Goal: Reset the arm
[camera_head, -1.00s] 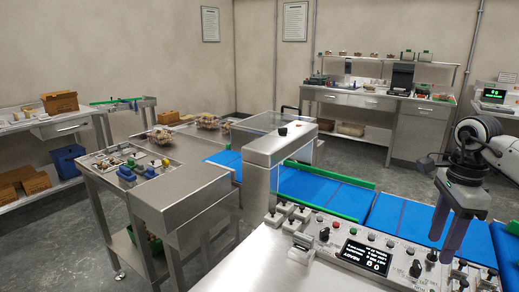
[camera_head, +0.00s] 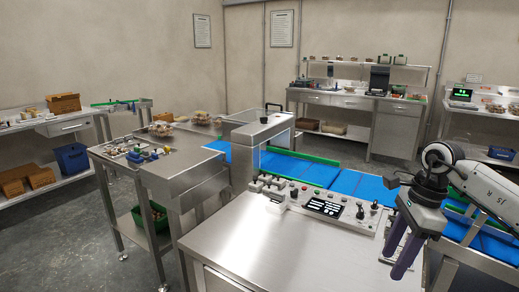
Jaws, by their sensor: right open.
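My right gripper (camera_head: 396,258) is at the right of the head view, on the arm that comes in from the right edge. Its two dark fingers point down and slightly left, with a gap between them. They are empty and show in front of the right end of the steel counter (camera_head: 270,240). My left gripper is not in the head view. Clear clamshell trays with brownish contents (camera_head: 203,117) sit on the far part of the left steel bench.
A control panel (camera_head: 322,206) with knobs and a display runs along the counter's back edge, left of the gripper. A blue conveyor (camera_head: 345,182) passes behind it. A steel housing (camera_head: 262,136) spans the belt. The counter top in front is clear.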

